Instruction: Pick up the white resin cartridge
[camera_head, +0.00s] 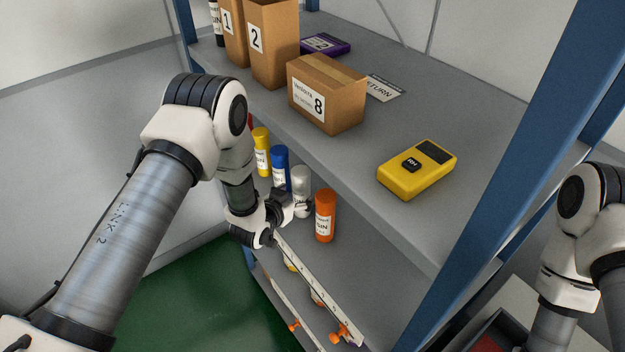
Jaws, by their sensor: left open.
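The white resin cartridge (301,181) stands upright on the middle shelf, between a blue cartridge (281,167) and an orange cartridge (325,216). My left gripper (295,206) is open at the lower part of the white cartridge, reaching in from the front left. Its fingers are close to the cartridge; I cannot tell whether they touch it. The gripper hides part of the cartridge's lower side.
The upper shelf (340,160) overhangs the cartridges. It carries a box marked 8 (345,90), a yellow RH meter (417,170), boxes marked 1 and 2 (275,45), a RETURN label (382,88) and a purple item (325,44). A blue post (490,170) stands at right.

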